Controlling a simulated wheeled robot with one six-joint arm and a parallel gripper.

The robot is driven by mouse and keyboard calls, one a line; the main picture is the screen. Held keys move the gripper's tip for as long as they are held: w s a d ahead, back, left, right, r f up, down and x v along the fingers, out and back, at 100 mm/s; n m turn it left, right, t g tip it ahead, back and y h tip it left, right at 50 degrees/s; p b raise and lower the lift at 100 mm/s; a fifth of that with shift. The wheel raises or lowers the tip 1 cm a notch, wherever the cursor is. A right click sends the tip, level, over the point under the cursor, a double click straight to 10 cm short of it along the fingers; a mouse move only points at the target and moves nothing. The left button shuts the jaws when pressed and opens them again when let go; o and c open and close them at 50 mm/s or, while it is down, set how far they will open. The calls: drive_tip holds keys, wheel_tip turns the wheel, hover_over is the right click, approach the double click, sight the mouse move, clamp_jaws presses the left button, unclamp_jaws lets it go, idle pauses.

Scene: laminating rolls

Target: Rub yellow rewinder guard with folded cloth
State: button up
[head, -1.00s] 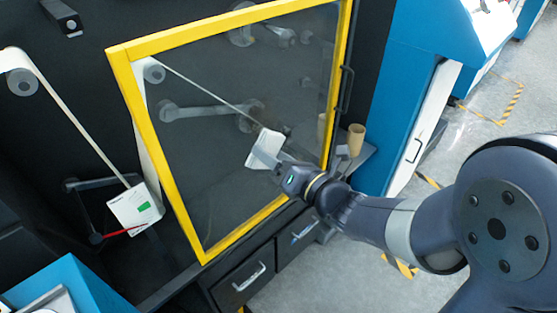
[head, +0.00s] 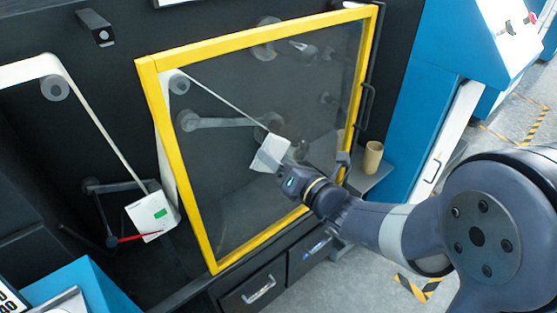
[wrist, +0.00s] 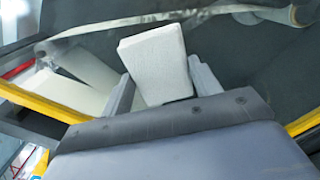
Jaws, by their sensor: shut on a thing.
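The yellow rewinder guard (head: 222,46) is a yellow frame around a clear dark panel, and it stands closed-looking across the black machine in the head view. My gripper (head: 285,167) is at the lower right part of the panel. It is shut on the white folded cloth (head: 270,154), which lies at or very near the panel; I cannot tell whether it touches. In the wrist view the cloth (wrist: 155,64) stands up between the two grey fingers of my gripper (wrist: 160,88). The guard's yellow lower edge (wrist: 40,106) crosses behind my gripper there.
A tan cardboard core (head: 373,158) stands on a grey shelf at the right. A black handle (head: 366,105) runs beside the guard's right edge. Drawers (head: 254,290) sit below.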

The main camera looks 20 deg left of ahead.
drive_tip(key=shift+x, duration=0.95)
